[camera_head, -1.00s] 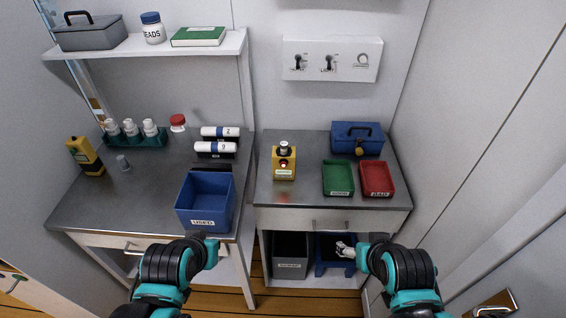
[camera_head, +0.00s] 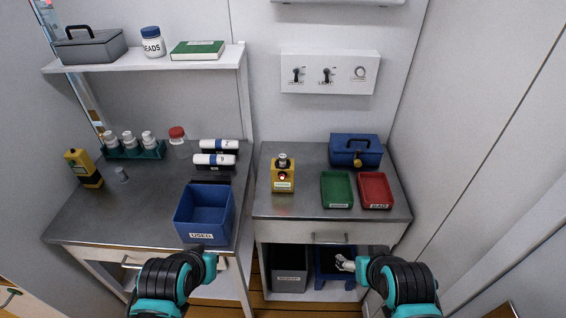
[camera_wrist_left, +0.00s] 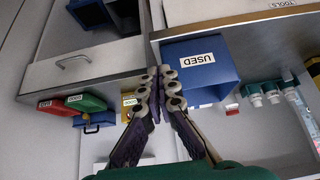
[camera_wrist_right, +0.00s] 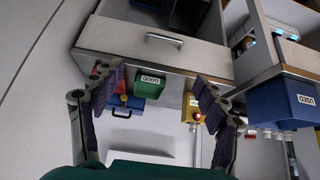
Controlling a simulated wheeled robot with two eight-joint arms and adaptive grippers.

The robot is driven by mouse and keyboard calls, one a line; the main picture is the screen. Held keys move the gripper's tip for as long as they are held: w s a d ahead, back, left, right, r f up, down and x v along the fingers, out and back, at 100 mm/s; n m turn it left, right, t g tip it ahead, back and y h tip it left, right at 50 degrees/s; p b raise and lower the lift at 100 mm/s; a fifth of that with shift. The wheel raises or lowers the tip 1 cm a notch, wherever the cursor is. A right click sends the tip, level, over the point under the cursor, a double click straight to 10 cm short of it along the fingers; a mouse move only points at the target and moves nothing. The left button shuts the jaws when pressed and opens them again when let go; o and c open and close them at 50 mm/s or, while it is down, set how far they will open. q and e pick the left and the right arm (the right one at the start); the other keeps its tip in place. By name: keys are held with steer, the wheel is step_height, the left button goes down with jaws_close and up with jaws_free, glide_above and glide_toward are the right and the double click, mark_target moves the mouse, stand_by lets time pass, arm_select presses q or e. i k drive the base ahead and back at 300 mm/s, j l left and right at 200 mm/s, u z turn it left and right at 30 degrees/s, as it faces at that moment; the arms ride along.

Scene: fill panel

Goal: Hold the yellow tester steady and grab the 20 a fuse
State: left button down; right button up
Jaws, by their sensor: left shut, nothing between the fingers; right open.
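A yellow tester (camera_head: 283,177) with a red light stands on the right counter, a grey and white cylinder in its top. It also shows in the right wrist view (camera_wrist_right: 191,108). White cylinders with blue bands (camera_head: 215,160), possibly fuses, lie on black holders on the left counter; their ratings are unreadable. My left gripper (camera_head: 211,266) is shut and empty in front of the left counter, its fingertips together in the left wrist view (camera_wrist_left: 160,82). My right gripper (camera_head: 346,264) is open and empty below the right counter's edge, fingers apart in the right wrist view (camera_wrist_right: 155,85).
A blue USED bin (camera_head: 204,213) stands at the left counter's front. Green (camera_head: 337,189) and red (camera_head: 376,189) trays and a blue toolbox (camera_head: 356,150) sit right of the tester. Another yellow device (camera_head: 84,168) stands far left. The right counter's front is clear.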

mark_target(282, 157)
steer(key=j+z, duration=0.35)
steer(key=j, duration=0.35)
steer(key=j+z, duration=0.35)
steer(key=j, duration=0.4)
steer(key=k+j+z, duration=0.15)
steer(key=j+z, duration=0.2)
steer(key=j, duration=0.35)
steer(key=j+z, duration=0.5)
steer(key=j, duration=0.35)
